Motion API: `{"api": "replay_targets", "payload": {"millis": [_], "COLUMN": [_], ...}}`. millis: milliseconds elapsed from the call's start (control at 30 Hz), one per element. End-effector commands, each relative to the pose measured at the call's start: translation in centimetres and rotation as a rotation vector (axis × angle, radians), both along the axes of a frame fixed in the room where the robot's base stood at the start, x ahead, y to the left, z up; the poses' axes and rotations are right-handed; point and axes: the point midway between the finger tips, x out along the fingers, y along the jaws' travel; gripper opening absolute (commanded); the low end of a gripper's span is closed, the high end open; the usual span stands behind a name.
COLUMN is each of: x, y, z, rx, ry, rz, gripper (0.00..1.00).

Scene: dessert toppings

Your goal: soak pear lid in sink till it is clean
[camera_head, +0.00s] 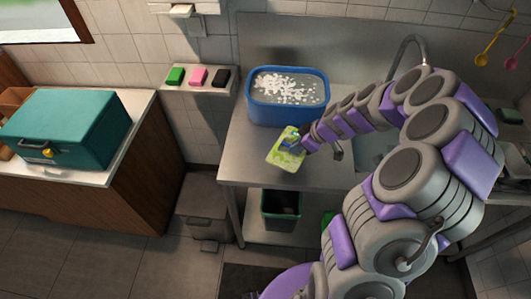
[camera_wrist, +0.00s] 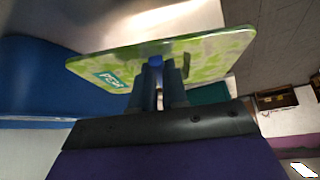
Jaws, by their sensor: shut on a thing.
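The pear lid (camera_head: 284,157) is a thin green and pale patterned rectangle. The sink (camera_head: 372,150) is at the right, largely hidden behind my arm, under a curved faucet (camera_head: 408,42).
A blue tub (camera_head: 288,112) with white foamy water stands on the steel counter (camera_head: 240,160). Green, pink and black blocks sit on a small wall shelf (camera_head: 198,88). A teal box (camera_head: 75,125) stands on the left cabinet. A dark green bin (camera_head: 281,212) is below the counter.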

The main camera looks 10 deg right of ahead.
Motion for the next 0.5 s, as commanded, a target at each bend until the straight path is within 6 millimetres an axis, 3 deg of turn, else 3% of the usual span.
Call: {"api": "replay_targets", "payload": {"millis": [300,500], "x": [-3.5,-4.2], "y": [-2.9,-3.4], "z": [-2.9,-3.3], "rx": [-0.002,-0.002], "ry": [0.002,-0.001], "rz": [0.337,0.403], "gripper": [0.00,0.00]}}
